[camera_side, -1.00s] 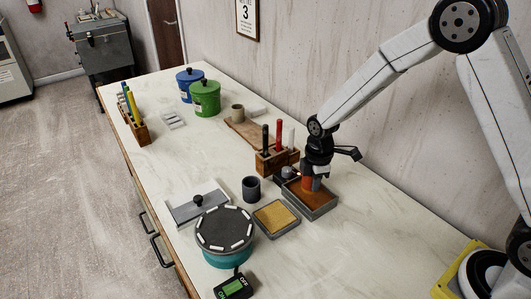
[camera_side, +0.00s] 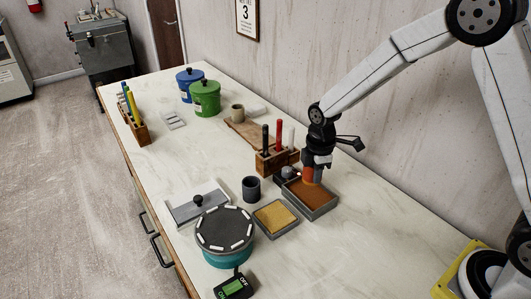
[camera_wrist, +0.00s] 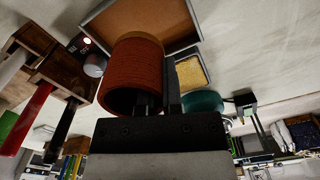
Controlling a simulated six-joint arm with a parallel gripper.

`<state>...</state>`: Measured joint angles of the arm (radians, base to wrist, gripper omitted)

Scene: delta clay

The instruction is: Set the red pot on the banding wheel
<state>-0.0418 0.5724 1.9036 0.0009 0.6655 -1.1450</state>
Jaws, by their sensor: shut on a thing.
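The red pot (camera_side: 312,174) is held by my gripper (camera_side: 318,163) over the back end of a grey tray with a brown inside. In the wrist view the red pot (camera_wrist: 135,78) is tipped relative to the picture, its dark opening towards the camera. My gripper (camera_wrist: 160,100) is shut on its wall, one finger inside the opening. The banding wheel (camera_side: 224,230) stands at the front left of the pot, with a dark round top, white marks and a teal base; its top is empty. Its teal side shows in the wrist view (camera_wrist: 203,101).
The grey tray (camera_side: 328,207) is below the pot. A yellow sponge tray (camera_side: 276,218) and a dark cup (camera_side: 251,189) stand between it and the wheel. A wooden tool block (camera_side: 270,165) is close behind left. A switch box (camera_side: 234,286) is in front of the wheel.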

